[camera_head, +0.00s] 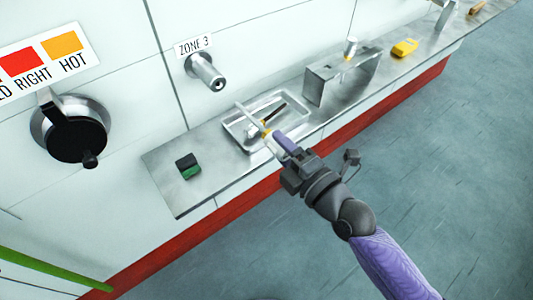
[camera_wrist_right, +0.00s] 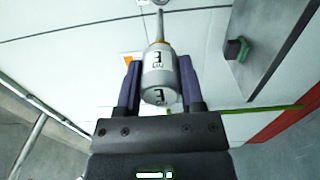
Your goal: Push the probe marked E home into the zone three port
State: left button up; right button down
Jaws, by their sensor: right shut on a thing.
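The probe marked E (camera_wrist_right: 158,72) has a pale cylindrical body with E labels, a yellow collar and a thin metal rod. My right gripper (camera_wrist_right: 160,84) is shut around its body, with the rod pointing away from the fingers. In the head view the right gripper (camera_head: 281,145) holds the probe (camera_head: 251,117) over the shelf tray, its rod pointing up and left. The zone three port (camera_head: 207,73) is a metal tube on the white wall below the ZONE 3 label (camera_head: 194,45). The rod tip appears apart from the port. My left gripper is not in view.
A metal shelf (camera_head: 165,160) carries a tray (camera_head: 232,132) with a dark-handled item, a metal bracket stand (camera_head: 325,88), a yellow block (camera_head: 404,48) and a black-green block (camera_head: 188,166). A black knob (camera_head: 75,138) sticks out from the wall at left.

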aim_at(268, 131)
jog(key=shift+w, duration=0.2)
jog(key=shift+s+d, duration=0.1)
jog(key=shift+d, duration=0.05)
jog(key=x, duration=0.4)
jog(key=shift+w+a, duration=0.2)
jog(key=shift+w, duration=0.05)
jog(key=shift+w+a+b, duration=0.35)
jog(key=shift+w, duration=0.1)
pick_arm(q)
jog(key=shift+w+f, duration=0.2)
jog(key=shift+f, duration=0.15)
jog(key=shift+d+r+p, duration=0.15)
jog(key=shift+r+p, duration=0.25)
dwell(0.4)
